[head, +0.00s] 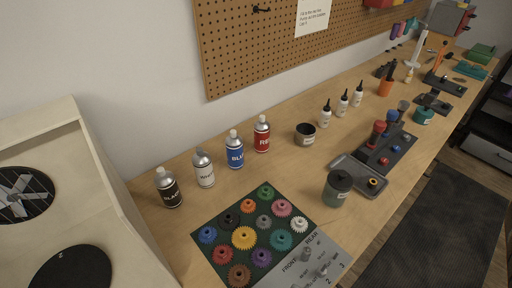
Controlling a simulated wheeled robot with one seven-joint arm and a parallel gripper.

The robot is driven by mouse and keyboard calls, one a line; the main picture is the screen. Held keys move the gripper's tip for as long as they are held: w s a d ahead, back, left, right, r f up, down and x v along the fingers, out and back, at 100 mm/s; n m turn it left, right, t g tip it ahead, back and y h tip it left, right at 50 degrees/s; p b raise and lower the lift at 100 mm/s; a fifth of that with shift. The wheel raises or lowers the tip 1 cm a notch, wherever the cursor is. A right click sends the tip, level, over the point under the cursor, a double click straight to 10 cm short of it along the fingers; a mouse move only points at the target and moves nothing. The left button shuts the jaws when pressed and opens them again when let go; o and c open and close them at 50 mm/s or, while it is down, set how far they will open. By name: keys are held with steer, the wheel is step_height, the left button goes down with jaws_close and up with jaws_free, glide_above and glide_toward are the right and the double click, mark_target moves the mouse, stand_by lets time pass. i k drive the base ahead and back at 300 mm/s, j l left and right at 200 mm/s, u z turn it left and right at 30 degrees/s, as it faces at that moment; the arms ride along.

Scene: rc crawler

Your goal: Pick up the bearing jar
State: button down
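Several jars stand on the wooden workbench, and their labels are too small to read, so I cannot tell for certain which is the bearing jar. A grey-green jar with a black lid and a pale label (337,190) stands upright near the front edge, right of the gear mat. A short dark jar with a pale label (305,136) stands farther back, near the wall. A teal jar (423,116) stands farther right along the bench. My gripper is not in view.
A green mat with several coloured gears (232,218) lies left of the grey-green jar. A grey tray (362,184) and a dark tool rack (388,155) are close on its right. Spray cans (235,152) and white bottles (325,117) stand behind. Bare wood (290,170) lies between.

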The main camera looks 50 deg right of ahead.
mark_target(333, 197)
steer(key=j+z, duration=0.1)
steer(key=z, duration=0.3)
steer(key=j+z, duration=0.1)
steer(key=z, duration=0.35)
steer(key=j+z, duration=0.1)
steer(key=z, duration=0.3)
steer(key=j+z, duration=0.1)
steer(key=z, duration=0.35)
steer(key=j+z, duration=0.1)
steer(key=z, duration=0.3)
steer(key=k+j+z, duration=0.2)
steer(key=j+z, duration=0.15)
steer(key=k+j+z, duration=0.5)
steer(key=z, duration=0.2)
steer(key=k+j, duration=0.25)
steer(key=j, duration=0.2)
